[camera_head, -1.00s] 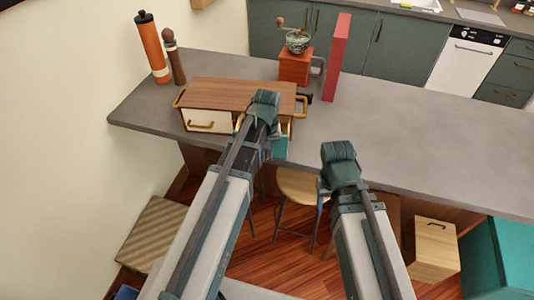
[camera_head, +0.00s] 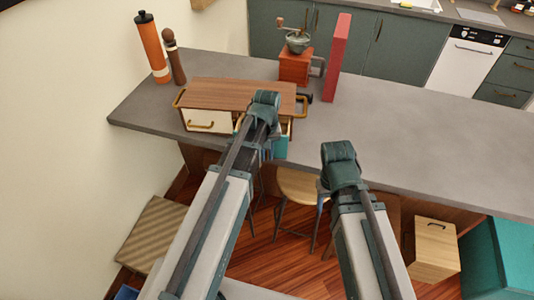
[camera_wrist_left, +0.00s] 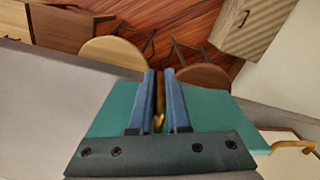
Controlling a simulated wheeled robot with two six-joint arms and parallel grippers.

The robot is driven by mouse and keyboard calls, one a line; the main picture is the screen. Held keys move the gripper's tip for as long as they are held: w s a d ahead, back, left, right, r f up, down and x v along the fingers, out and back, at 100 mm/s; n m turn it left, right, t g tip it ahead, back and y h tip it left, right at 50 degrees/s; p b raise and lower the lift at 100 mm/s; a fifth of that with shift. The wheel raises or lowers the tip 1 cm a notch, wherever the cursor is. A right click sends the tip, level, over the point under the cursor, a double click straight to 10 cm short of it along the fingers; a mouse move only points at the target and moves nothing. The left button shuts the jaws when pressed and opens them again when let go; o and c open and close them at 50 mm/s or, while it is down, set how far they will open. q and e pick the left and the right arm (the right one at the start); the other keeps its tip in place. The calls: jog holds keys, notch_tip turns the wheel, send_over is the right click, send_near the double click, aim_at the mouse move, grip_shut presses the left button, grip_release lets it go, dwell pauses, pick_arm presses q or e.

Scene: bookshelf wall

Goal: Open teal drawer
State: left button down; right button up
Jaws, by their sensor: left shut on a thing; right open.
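The small wooden drawer box (camera_head: 220,91) stands at the left end of the grey counter. Its teal drawer (camera_head: 281,147) is at the right of the front, mostly hidden behind my left arm, and seems to stand out a little from the box. The left wrist view shows the teal drawer (camera_wrist_left: 110,112) close up. My left gripper (camera_wrist_left: 160,73) has its blue fingers shut on the drawer's brass handle (camera_wrist_left: 159,122). My right gripper is hidden below my right wrist in the head view, apart from the box.
A cream drawer (camera_head: 208,121) with a brass handle is left of the teal one. An orange bottle (camera_head: 153,50), a pepper mill (camera_head: 174,60), a coffee grinder (camera_head: 296,65) and a red book (camera_head: 337,60) stand behind. Stools (camera_head: 298,184) are below the counter edge.

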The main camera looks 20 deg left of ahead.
pick_arm(q)
jog(key=shift+s+d, duration=0.15)
jog(key=shift+s, duration=1)
jog(key=c, duration=0.9)
grip_release()
notch_tip(320, 180, up, 14)
jog(key=p, duration=1.4)
jog(key=shift+f, duration=0.1)
jog(key=shift+f, duration=0.1)
